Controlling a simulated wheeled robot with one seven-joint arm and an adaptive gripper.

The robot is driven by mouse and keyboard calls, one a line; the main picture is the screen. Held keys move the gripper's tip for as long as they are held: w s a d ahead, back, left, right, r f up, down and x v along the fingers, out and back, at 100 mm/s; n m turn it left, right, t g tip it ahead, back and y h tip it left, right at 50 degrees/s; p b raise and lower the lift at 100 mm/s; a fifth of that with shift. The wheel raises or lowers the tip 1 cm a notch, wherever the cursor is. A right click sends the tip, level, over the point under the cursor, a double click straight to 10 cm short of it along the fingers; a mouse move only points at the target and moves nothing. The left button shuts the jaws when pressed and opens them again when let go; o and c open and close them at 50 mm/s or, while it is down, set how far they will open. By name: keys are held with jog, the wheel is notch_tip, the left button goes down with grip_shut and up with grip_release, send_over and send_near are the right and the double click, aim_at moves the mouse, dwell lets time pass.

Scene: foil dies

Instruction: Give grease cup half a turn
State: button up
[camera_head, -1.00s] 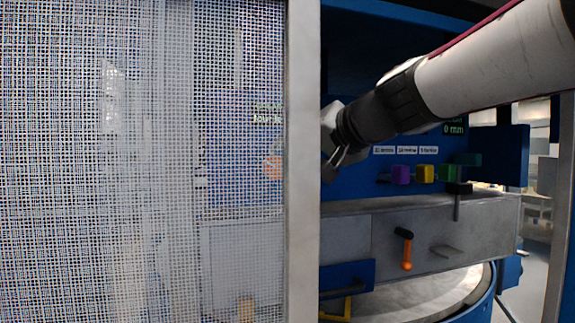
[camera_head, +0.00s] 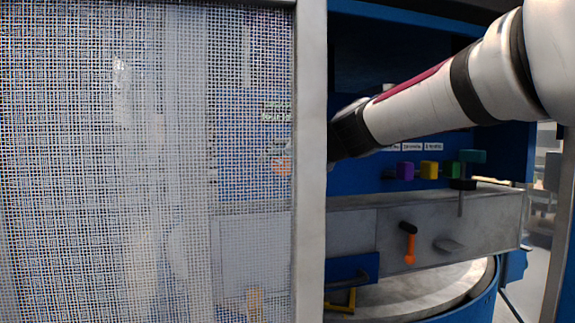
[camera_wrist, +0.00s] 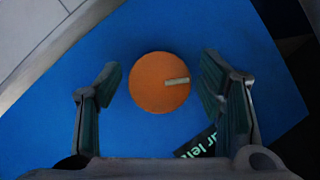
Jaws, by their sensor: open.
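The grease cup (camera_wrist: 158,92) shows in the wrist view as a round orange cap with a pale bar-shaped mark (camera_wrist: 177,81) running from near its middle towards the right. It sits on a blue panel (camera_wrist: 65,125). My gripper (camera_wrist: 161,80) is open, with one finger on each side of the cap and a visible gap on both sides. I cannot tell how far the fingertips stand above the cap. In the head view an orange patch (camera_head: 281,165) behind the mesh is probably the same cup. My gripper is hidden there behind the post.
A mesh screen (camera_head: 100,160) with a grey post (camera_head: 311,150) covers the left. My arm passes behind the post. Purple (camera_head: 405,171), yellow (camera_head: 429,169) and green blocks, and an orange-handled lever (camera_head: 410,247), are on the machine at right. A dark plate with green lettering (camera_wrist: 205,143) lies beside the cup.

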jog(key=c, duration=1.1)
jog(key=shift+c, duration=0.2)
jog(key=shift+w+f+b, duration=0.1)
jog(key=shift+b, duration=0.5)
jog(key=m+y+b, duration=0.1)
jog(key=b, duration=0.2)
jog(key=shift+w+f, duration=0.1)
jog(key=shift+f, duration=0.05)
jog(key=m+y+b, duration=0.1)
jog(key=m+b, duration=0.2)
jog(key=b, duration=0.3)
jog(key=shift+t, duration=0.4)
jog(key=m+y+b, duration=0.2)
jog(key=m+b, duration=0.1)
jog(key=b, duration=0.3)
jog(key=shift+m+t, duration=0.3)
jog(key=shift+t, duration=0.1)
jog(key=m+b, duration=0.1)
jog(key=b, duration=0.1)
jog(key=m+t+b, duration=0.1)
jog(key=b, duration=0.1)
jog(key=shift+s+r+m, duration=0.2)
jog(key=shift+m, duration=0.1)
